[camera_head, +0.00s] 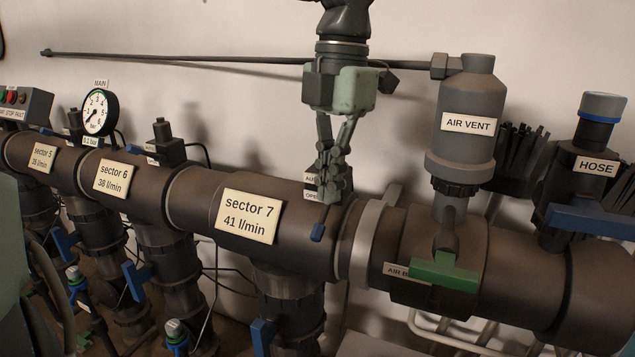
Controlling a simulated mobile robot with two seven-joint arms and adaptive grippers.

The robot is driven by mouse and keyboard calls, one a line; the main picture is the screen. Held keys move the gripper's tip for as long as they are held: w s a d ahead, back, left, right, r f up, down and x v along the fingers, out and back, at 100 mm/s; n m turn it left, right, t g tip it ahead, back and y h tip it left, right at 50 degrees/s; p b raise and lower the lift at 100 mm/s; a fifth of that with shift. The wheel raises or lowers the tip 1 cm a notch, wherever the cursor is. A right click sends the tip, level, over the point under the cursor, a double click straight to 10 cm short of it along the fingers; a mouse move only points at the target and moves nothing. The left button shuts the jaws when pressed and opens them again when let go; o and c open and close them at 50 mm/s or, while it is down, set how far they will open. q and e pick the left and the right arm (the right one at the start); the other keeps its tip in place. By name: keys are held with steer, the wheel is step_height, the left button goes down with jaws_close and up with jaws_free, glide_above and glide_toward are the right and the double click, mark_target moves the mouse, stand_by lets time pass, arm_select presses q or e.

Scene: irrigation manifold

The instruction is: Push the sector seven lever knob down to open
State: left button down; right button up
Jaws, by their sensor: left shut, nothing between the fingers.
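The sector 7 pipe carries a cream label (249,216) reading 41 l/min. A small blue lever knob (318,232) shows at the right of this label, against the dark pipe. My left gripper (331,196) points down from above, shut and empty, with its fingertips just above and slightly right of the blue knob. I cannot tell whether they touch it. The gripper hides the rest of the lever and part of a small plate (312,194) with lettering. My right gripper is not in view.
The grey air vent (466,122) stands to the right, with a green handle (445,273) below it. A blue hose handle (592,221) is at far right. A thin dark rod (200,59) runs behind my gripper. A pressure gauge (97,112) stands at left.

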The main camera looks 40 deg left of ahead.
arm_select(q)
steer(key=shift+w+d+r, duration=0.15)
steer(key=shift+w+r, duration=0.1)
steer(key=shift+w, duration=0.5)
steer(key=shift+s, duration=0.1)
step_height(320, 180, up, 12)
steer(key=w, duration=0.1)
steer(key=shift+w, duration=0.1)
